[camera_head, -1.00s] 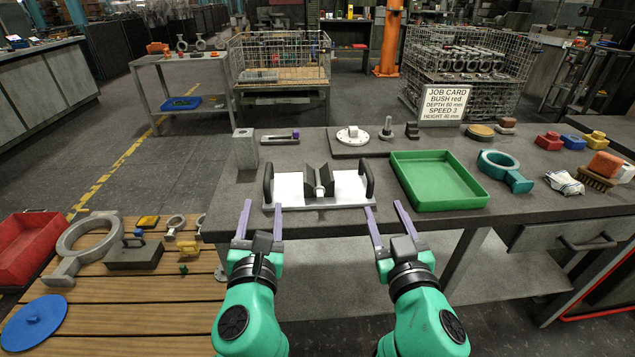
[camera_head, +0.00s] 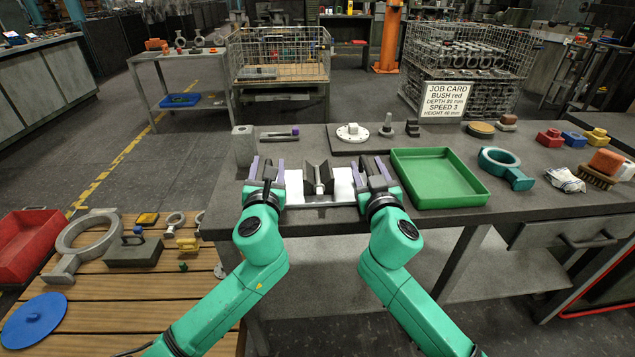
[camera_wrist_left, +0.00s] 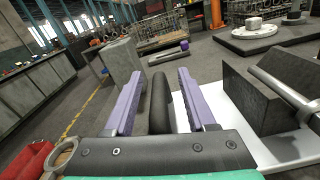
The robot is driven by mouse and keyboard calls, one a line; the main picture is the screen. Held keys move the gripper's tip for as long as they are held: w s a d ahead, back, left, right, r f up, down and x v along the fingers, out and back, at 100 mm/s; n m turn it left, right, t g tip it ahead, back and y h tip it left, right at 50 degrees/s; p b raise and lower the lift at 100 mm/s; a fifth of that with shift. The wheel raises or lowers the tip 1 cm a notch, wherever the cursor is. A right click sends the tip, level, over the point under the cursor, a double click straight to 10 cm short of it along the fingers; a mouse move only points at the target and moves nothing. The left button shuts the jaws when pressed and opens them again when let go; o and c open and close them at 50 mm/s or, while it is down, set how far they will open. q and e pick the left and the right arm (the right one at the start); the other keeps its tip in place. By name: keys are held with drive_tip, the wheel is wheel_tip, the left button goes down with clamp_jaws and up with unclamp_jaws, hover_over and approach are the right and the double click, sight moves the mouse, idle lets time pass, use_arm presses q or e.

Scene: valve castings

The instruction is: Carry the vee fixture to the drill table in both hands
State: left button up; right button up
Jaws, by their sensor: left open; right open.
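The vee fixture (camera_head: 318,197) is a white plate with a dark vee block (camera_head: 317,174) and a short light cylinder at its middle. It stands on the grey bench. In the left wrist view, its black handle (camera_wrist_left: 161,103) rises between the purple fingers of my left gripper (camera_wrist_left: 157,88), which are open around it and apart from it. In the head view my left gripper (camera_head: 267,169) is at the fixture's left end. My right gripper (camera_head: 371,169) is open at the right end.
A green tray (camera_head: 440,196) stands close to the right of my right gripper. A grey block (camera_head: 243,147) stands behind my left gripper. Behind the fixture are a flanged disc (camera_head: 352,132) and a job card (camera_head: 444,99). A slatted wooden table (camera_head: 110,320) is at lower left.

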use_arm(q)
clamp_jaws()
use_arm(e)
clamp_jaws()
drive_tip(key=shift+d, duration=0.1)
idle(1.0)
